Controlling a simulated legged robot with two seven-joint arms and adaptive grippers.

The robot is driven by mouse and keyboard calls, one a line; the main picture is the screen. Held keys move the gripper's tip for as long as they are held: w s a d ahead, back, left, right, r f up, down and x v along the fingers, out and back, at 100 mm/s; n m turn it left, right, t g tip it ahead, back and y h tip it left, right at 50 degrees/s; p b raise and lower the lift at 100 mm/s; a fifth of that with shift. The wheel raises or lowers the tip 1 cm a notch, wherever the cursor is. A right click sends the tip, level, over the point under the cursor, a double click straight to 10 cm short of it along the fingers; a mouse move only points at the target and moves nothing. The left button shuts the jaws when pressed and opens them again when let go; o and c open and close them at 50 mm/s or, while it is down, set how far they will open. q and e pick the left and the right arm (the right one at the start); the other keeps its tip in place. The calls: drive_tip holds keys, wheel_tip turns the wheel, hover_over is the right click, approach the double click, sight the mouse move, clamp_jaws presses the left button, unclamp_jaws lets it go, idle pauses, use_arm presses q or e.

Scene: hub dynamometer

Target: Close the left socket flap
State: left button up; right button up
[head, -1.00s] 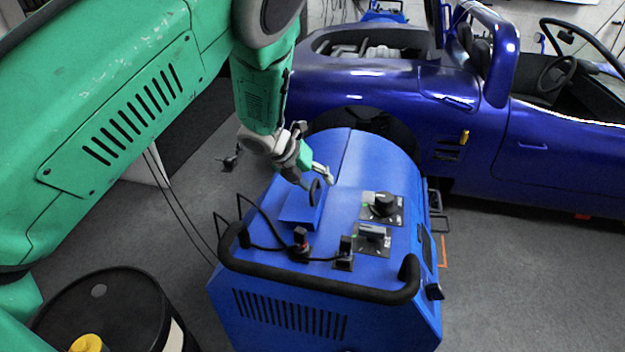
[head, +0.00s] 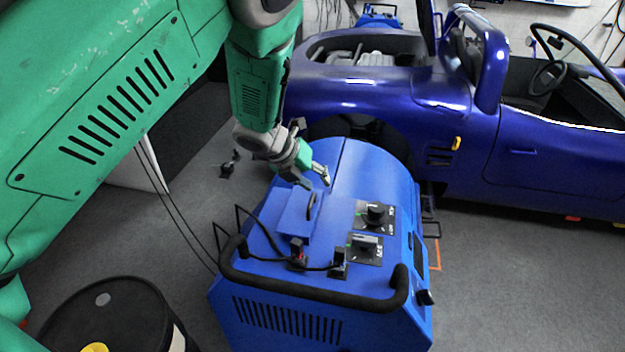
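The blue dynamometer cabinet (head: 352,180) stands in the middle of the head view. On its top near the front handlebar are two black socket fittings. The left socket (head: 298,252) shows red, with a black flap piece standing up. The right socket (head: 338,262) also has an upright black piece. Cables run close to both, and the exact flap angles are too small to tell. My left gripper (head: 315,181) is above the cabinet top, beyond the left socket and apart from it. Its fingers are spread and nothing shows between them. My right gripper is not in view.
A raised blue box (head: 296,214) with a black handle (head: 311,206) lies between my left gripper and the left socket. Two dark knob panels (head: 375,215) sit to the right. A black handlebar (head: 315,290) edges the front. A blue car (head: 400,110) stands behind; a black drum (head: 120,315) is front left.

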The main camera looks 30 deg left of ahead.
use_arm(q)
drive_tip(key=d+p+v, duration=0.1)
drive_tip(key=v, duration=1.3)
drive_tip(key=shift+d+r, duration=0.25)
drive_tip(key=shift+r, duration=0.1)
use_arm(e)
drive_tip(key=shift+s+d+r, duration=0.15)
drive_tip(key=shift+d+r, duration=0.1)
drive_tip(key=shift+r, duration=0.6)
use_arm(q)
drive_tip(key=shift+w+d, duration=0.1)
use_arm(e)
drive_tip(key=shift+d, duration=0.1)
